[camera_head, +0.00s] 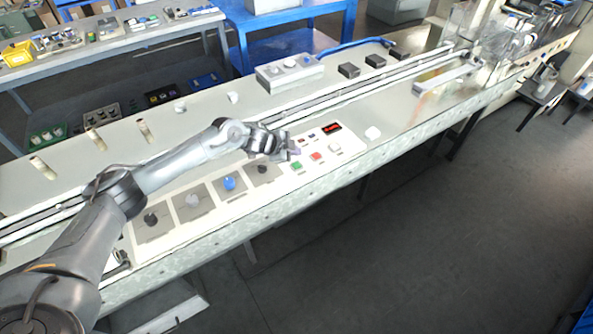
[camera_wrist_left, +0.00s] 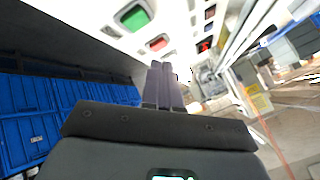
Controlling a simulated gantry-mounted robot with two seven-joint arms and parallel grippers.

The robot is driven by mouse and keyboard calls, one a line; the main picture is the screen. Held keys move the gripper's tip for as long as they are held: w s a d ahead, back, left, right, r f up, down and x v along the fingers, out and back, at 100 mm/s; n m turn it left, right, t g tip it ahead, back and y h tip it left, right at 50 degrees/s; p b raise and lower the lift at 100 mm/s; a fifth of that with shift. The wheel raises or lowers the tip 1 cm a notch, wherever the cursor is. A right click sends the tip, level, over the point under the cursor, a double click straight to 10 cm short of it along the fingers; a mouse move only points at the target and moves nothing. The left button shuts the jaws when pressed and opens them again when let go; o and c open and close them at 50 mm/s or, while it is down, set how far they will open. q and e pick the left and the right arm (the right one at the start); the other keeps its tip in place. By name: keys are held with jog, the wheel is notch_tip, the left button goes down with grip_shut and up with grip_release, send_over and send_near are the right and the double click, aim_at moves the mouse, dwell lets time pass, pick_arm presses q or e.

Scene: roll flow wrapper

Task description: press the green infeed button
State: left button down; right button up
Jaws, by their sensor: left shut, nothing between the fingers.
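A green button (camera_head: 296,166) sits on the white control panel (camera_head: 285,188), left of a red button (camera_head: 316,156). In the left wrist view the green button (camera_wrist_left: 134,16) is at the upper left and the red button (camera_wrist_left: 157,43) is below and right of it. My left gripper (camera_head: 294,151) is over the panel close to the green button; I cannot tell the exact gap in the head view. In the left wrist view its fingers (camera_wrist_left: 162,72) are together and empty, apart from the green button in the picture. My right gripper is not in view.
Knobs, including a blue one (camera_head: 229,183) and a black one (camera_head: 151,219), line the panel's left part. A red-lit display (camera_head: 331,128) is at its upper right. A grey box with knobs (camera_head: 289,72) stands behind the conveyor rail. The floor in front is clear.

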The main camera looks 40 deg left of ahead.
aim_at(295, 166)
pick_arm(q)
jog(key=shift+f+b, duration=0.3)
jog(key=shift+f, duration=1.15)
jog(key=shift+f+b, duration=0.3)
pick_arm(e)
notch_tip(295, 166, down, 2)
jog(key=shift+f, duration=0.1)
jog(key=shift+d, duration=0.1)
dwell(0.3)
pick_arm(q)
jog(key=shift+f, duration=0.45)
dwell(0.4)
